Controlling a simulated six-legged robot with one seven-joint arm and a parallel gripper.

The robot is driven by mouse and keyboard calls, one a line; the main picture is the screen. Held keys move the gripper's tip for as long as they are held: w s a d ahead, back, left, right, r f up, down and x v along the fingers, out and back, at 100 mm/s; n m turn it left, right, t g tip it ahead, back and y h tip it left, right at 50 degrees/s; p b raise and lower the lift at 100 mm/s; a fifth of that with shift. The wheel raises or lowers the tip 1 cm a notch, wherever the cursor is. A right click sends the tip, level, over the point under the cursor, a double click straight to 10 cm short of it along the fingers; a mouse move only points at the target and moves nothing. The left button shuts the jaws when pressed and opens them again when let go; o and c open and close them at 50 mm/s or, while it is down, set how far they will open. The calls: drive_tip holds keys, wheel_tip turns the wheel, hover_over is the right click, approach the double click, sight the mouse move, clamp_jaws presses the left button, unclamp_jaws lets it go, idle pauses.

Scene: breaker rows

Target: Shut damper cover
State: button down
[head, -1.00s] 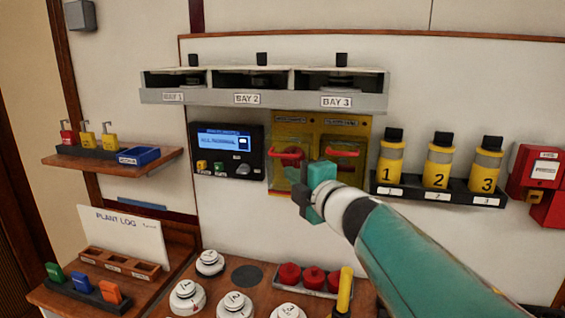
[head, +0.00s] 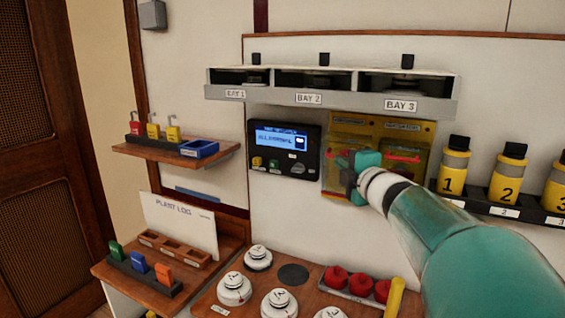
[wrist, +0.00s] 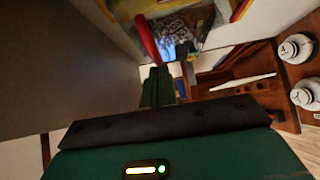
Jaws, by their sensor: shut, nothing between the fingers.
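The yellow damper panel (head: 348,124) is on the wall under the bay shelf. It carries two clear covers side by side, each with a red handle. The right cover's handle (head: 403,157) shows beside my gripper; the left cover (head: 333,178) is partly hidden behind it. The panel's labels are too small to read. My gripper (head: 346,175) is shut and empty, in front of the left cover. In the wrist view, a red handle (wrist: 147,40) and a clear cover (wrist: 190,28) lie just beyond my shut fingers (wrist: 158,85). Contact and the covers' exact angles cannot be told.
The bay shelf (head: 330,99) juts out above the panel. A black display unit (head: 284,150) is to the left. Numbered yellow bottles (head: 508,178) stand on a rack to the right. A wooden counter with white knobs (head: 235,288) and red buttons (head: 360,284) is below.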

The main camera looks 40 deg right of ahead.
sight(337, 146)
drive_tip(key=shift+w+d+r, duration=0.35)
drive_tip(key=shift+d, duration=0.2)
drive_tip(key=shift+w+d+r, duration=0.3)
drive_tip(key=shift+d+r, duration=0.05)
drive_tip(key=shift+d, duration=0.2)
drive_tip(key=shift+d+r, duration=0.25)
drive_tip(key=shift+a, duration=0.1)
